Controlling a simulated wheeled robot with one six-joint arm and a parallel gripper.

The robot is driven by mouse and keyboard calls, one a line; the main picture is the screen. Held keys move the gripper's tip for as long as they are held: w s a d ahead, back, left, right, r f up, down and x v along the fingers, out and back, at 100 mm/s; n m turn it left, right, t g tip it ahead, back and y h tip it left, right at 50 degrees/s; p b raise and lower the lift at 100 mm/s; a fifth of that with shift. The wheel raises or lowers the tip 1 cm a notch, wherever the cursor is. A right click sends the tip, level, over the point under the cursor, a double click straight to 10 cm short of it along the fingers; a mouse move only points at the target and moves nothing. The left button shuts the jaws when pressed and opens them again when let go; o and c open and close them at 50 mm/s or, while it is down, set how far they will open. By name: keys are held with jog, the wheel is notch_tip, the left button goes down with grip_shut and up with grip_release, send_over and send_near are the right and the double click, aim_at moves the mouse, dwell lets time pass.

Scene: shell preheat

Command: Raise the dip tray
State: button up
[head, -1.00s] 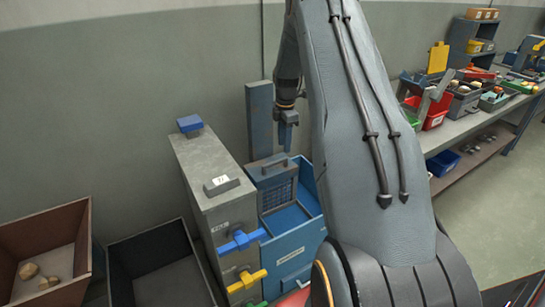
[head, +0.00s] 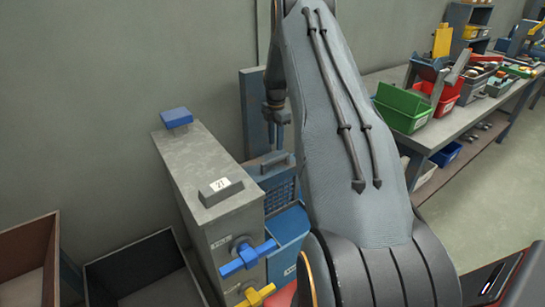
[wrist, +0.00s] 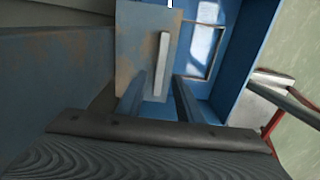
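The dip tray (head: 278,187) is a blue-grey perforated piece with a grey bar handle (head: 274,163) on top, beside the blue tank (head: 288,235) in the head view. In the wrist view the pale handle bar (wrist: 163,65) stands on a worn blue plate. My gripper (head: 277,118) hangs above the handle, pointing down. In the wrist view my gripper (wrist: 158,88) shows two dark fingers apart, with the handle bar beyond and between their lines. It is open and empty. I cannot tell the exact height gap. My arm hides the tank's right side.
A grey cabinet (head: 200,170) with a blue knob (head: 248,259) and a yellow knob (head: 256,295) stands left of the tank. A tall blue-grey post (head: 253,110) rises behind the tray. A workbench (head: 430,135) with bins is at right. Open bins stand at lower left.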

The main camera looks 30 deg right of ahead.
aim_at(275, 158)
notch_tip(275, 158, down, 7)
jog(key=shift+f+p, duration=0.2)
jog(key=shift+p, duration=0.55)
jog(key=shift+c, duration=0.5)
grip_shut()
